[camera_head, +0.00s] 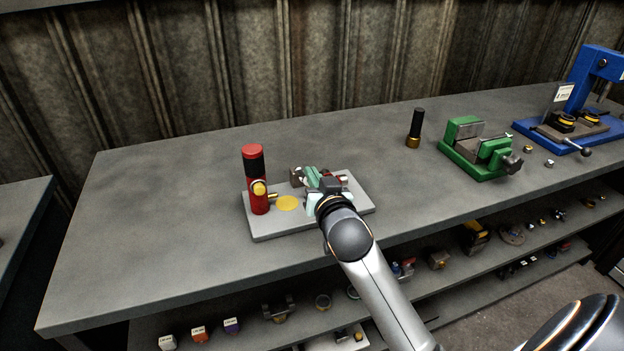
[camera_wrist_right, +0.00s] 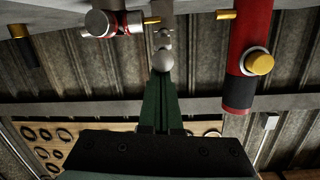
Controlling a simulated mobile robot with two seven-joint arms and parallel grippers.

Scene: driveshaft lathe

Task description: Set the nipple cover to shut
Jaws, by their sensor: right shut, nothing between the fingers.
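A light grey plate (camera_head: 285,223) lies on the bench and carries a red upright cylinder (camera_head: 260,202) with a black band and a gold round cap on its side; the cylinder also shows in the right wrist view (camera_wrist_right: 250,35). A grey cylindrical part with a red band (camera_wrist_right: 112,22) and a gold pin shows in the wrist view. I cannot tell which piece is the nipple cover, or whether it is shut. My right gripper (camera_head: 313,178) is over the plate's right half, hiding part of the fixture. Its green fingers (camera_wrist_right: 162,80) are shut and empty, close to small rounded grey pieces (camera_wrist_right: 163,60).
A yellow disc (camera_head: 288,203) marks the plate beside the red cylinder. A black and gold cylinder (camera_head: 414,128), a green vise (camera_head: 478,150) and a blue press (camera_head: 582,95) stand to the right. The bench's left side is clear. A lower shelf holds small parts.

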